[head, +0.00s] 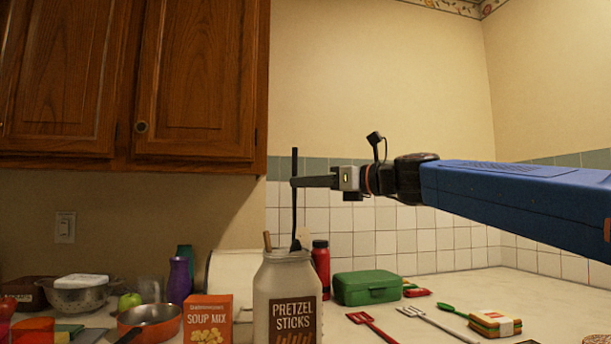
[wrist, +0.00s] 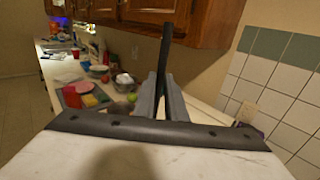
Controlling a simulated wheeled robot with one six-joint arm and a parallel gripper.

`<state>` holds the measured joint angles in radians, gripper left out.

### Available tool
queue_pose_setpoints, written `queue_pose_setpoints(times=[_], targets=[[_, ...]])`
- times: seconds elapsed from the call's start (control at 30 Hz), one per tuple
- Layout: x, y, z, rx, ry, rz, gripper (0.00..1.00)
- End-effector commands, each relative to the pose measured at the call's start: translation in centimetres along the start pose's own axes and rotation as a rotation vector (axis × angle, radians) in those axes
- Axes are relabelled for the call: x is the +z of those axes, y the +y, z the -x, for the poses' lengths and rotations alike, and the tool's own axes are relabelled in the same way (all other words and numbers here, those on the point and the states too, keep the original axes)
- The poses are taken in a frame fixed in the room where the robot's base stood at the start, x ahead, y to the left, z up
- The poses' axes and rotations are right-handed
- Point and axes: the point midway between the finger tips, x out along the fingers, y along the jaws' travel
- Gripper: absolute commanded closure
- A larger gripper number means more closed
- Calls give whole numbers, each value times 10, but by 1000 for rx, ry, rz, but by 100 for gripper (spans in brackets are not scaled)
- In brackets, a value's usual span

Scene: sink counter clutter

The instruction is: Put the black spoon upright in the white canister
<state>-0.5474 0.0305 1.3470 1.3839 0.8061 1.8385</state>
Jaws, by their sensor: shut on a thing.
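My gripper (head: 296,182) is shut on the black spoon (head: 295,210) and holds it upright, handle up. The spoon's wide end is down, at the mouth of the white canister (head: 263,300), which carries a "PRETZEL STICKS" label. I cannot tell whether its tip is just inside the rim or just above it. A wooden handle (head: 267,240) sticks up at the left of the canister's mouth. In the wrist view the spoon's dark handle (wrist: 164,55) stands between the two fingers of my gripper (wrist: 162,95); the canister is not identifiable there.
A soup mix box (head: 207,320) stands left of the canister. A red bottle (head: 321,268) and a green box (head: 366,288) are behind it to the right. Red (head: 370,324) and white (head: 436,322) utensils lie on the right counter. A wooden cabinet (head: 200,80) hangs at upper left.

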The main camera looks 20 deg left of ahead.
Motion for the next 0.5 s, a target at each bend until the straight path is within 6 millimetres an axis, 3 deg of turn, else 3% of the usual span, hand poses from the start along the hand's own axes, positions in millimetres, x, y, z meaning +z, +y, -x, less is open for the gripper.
queue_pose_setpoints(times=[0.5], targets=[[-32, 0, 0, 0, 0, -1, 100]])
